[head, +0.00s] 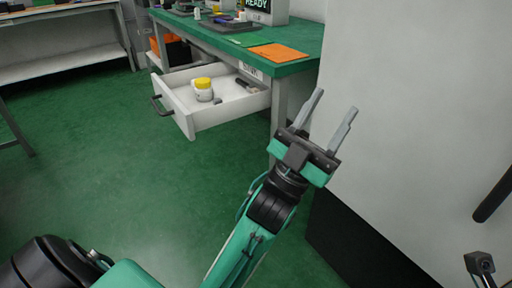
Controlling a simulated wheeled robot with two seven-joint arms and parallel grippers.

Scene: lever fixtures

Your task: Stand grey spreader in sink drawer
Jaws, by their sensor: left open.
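A white drawer (232,111) stands pulled open under a green-topped workbench, its dark handle at the left front. Inside are a white jar with a yellow lid (203,88), a small greyish piece (217,100) beside it and a dark, elongated item (245,84) near the back right. I cannot tell whether any of these is the grey spreader. My left gripper (337,100) is open and empty, its two grey fingers pointing up, to the right of the drawer and apart from it.
The green workbench (305,40) holds an orange sheet (278,52), a dark tray (230,24) and a box with a READY display (258,5). A large pale wall or panel (430,120) stands close on the right. The green floor in front of the drawer is clear.

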